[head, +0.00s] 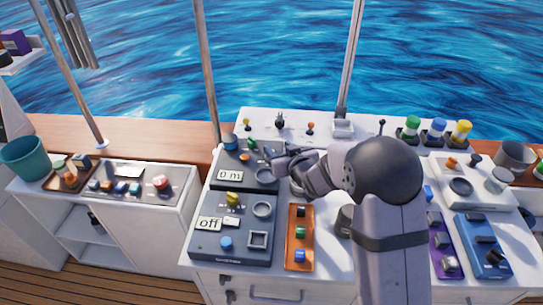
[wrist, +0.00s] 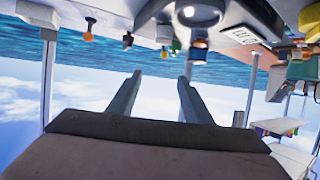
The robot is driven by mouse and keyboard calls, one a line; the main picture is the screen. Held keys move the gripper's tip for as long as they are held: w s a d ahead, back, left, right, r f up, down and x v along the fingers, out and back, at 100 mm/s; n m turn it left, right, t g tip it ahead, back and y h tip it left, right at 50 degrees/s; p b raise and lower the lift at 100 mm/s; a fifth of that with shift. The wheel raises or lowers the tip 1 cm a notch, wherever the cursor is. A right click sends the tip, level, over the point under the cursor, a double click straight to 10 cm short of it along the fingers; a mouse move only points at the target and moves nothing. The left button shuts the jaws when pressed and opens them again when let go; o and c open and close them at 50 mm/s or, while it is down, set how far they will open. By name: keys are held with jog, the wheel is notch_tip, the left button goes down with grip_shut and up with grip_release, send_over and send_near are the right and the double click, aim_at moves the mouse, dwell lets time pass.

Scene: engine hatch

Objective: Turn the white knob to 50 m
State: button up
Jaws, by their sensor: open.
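My gripper (head: 268,156) reaches left over the console, its fingers near the dark panel (head: 226,158) with the display (head: 229,175) reading "0 m". In the wrist view the two fingers of my gripper (wrist: 160,79) stand apart with nothing between them. I cannot clearly make out the white knob in the head view; my gripper and wrist cover part of that area. The wrist view is upside down and shows a pale round part (wrist: 188,12) at the top edge, which I cannot surely identify as the knob.
Below the "0 m" panel is a blue-grey panel (head: 206,252) whose display (head: 209,223) reads "off". An orange tray (head: 299,270) with coloured buttons stands beside it. Several coloured-top containers (head: 411,126) stand at the back right. Open air lies above the console.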

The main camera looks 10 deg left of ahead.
notch_tip(320, 180, down, 6)
jog(key=shift+f, duration=0.15)
jog(key=shift+w, duration=0.1)
jog(key=shift+p+x, duration=1.35)
jog(key=shift+x, duration=2.2)
jog(key=c, duration=1)
